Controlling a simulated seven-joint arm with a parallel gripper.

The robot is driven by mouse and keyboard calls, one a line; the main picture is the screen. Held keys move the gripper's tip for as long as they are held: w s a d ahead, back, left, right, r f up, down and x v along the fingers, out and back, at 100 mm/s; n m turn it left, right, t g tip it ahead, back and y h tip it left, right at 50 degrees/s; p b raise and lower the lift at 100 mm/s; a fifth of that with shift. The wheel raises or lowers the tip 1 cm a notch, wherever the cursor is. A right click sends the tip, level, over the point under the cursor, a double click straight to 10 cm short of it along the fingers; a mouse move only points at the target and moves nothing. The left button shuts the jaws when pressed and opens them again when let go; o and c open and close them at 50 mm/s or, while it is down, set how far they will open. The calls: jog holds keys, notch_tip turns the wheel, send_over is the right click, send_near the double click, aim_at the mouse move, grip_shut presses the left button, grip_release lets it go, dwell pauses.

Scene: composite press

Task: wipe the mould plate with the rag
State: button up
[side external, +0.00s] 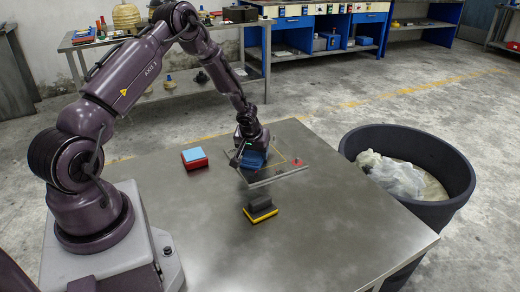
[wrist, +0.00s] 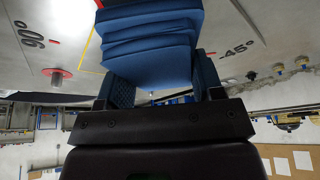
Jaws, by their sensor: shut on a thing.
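A folded blue rag (wrist: 150,40) fills the top middle of the wrist view, its layers stacked. My gripper (side external: 252,150) is shut on the rag, which also shows in the side external view (side external: 253,161). The mould plate (side external: 275,180) is a grey plate on the table with a yellow outline and red fittings. It also shows in the wrist view (wrist: 85,25), with "90°" and "-45°" marks. My gripper holds the rag over the plate's back left part. The rag hides the plate there, and I cannot tell whether they touch.
A red block with a light blue top (side external: 194,158) sits left of the plate. A black and yellow block (side external: 260,208) sits in front of it. A dark bin (side external: 430,150) holding clear plastic stands beyond the right table edge. The table's (side external: 340,230) front right is clear.

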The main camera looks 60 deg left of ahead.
aim_at(276, 150)
jog(key=shift+w+d+f, duration=0.1)
jog(key=shift+w, duration=3.6)
jog(key=shift+r, duration=0.25)
notch_tip(276, 150, up, 7)
jog(key=shift+f, duration=0.1)
jog(key=o, duration=0.5)
jog(key=shift+c, duration=0.2)
jog(key=c, duration=0.4)
jog(key=shift+d+f, duration=0.25)
jog(key=shift+f, duration=0.75)
jog(key=shift+d+f, duration=0.2)
jog(key=shift+f, duration=0.75)
jog(key=shift+d+f, duration=0.25)
jog(key=shift+f, duration=0.75)
jog(key=shift+c, duration=0.3)
